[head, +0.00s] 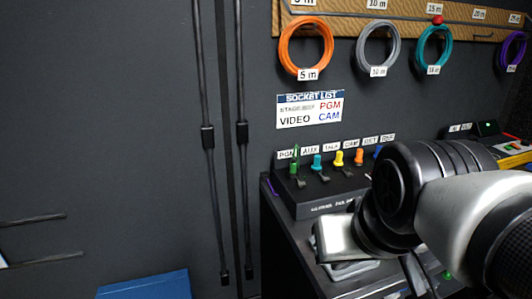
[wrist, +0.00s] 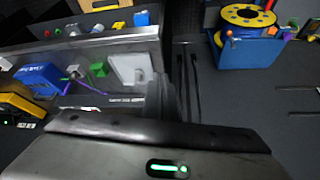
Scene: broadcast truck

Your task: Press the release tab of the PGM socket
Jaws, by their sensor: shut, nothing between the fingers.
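The socket box (head: 325,195) stands on the console desk in the head view, with a row of coloured plugs under white labels. The PGM label (head: 287,154) is at its left end, above a green plug (head: 294,168). A small dark release tab (head: 299,183) shows just in front of that plug. My gripper (head: 338,238) is in front of the box, right of and below the PGM socket, apart from the tab. Its body also fills the bottom of the wrist view (wrist: 157,135). It is shut and empty; its fingertips are hard to make out.
A socket list sign (head: 310,109) is on the wall. Coloured cable coils (head: 305,50) hang above. Two dark cables (head: 241,130) hang left of the desk. A blue bin (wrist: 248,52) with a yellow spool stands on the floor in the wrist view.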

